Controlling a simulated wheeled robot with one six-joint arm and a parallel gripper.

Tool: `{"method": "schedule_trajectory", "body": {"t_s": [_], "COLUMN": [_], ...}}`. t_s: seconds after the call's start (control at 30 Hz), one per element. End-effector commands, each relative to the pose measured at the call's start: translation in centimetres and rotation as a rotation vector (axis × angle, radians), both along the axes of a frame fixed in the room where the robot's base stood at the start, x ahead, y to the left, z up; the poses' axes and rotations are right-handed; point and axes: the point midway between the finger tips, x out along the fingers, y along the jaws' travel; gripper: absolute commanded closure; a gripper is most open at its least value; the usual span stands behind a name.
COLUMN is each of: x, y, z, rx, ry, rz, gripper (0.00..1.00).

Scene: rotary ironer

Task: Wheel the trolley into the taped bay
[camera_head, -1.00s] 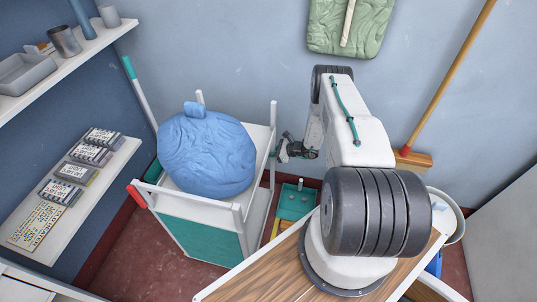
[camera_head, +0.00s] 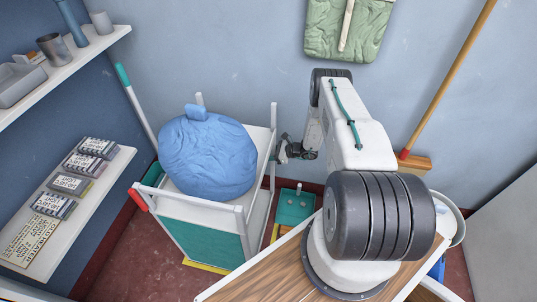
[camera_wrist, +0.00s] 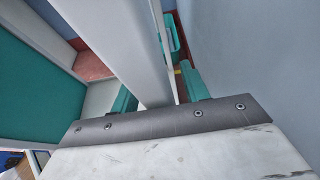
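The white trolley (camera_head: 243,221) has teal side panels and carries a large blue bundle (camera_head: 207,158) on top. It stands upright left of centre in the head view. My gripper (camera_head: 283,150) is at its right upright post. In the wrist view its teal fingers (camera_wrist: 158,92) lie on either side of the white post (camera_wrist: 135,55); a narrow dark strip shows by the right finger. Yellow floor tape (camera_head: 205,266) shows at the trolley's lower front edge, and more yellow shows to its right. The rest of the bay outline is hidden.
A teal dustpan (camera_head: 294,206) lies on the floor right of the trolley. A broom (camera_head: 413,162) leans at the wall, with a bucket (camera_head: 450,215) near it. Shelves (camera_head: 60,215) line the left wall. Red floor (camera_head: 130,255) is bare between shelf and trolley.

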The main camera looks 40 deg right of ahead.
Motion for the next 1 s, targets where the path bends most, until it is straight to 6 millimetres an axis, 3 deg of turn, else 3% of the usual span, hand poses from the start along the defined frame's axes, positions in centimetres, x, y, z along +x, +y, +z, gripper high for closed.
{"method": "schedule_trajectory", "body": {"t_s": [0.17, 0.6, 1.0], "x": [-0.5, -5.0, -5.4], "y": [-0.7, -4.6, -4.9], "z": [0.3, 2.8, 3.0], "rx": [0.0, 0.0, 0.0], "ry": [0.0, 0.0, 0.0], "rz": [-0.004, -0.002, -0.001], "gripper": [0.55, 0.55, 0.55]}}
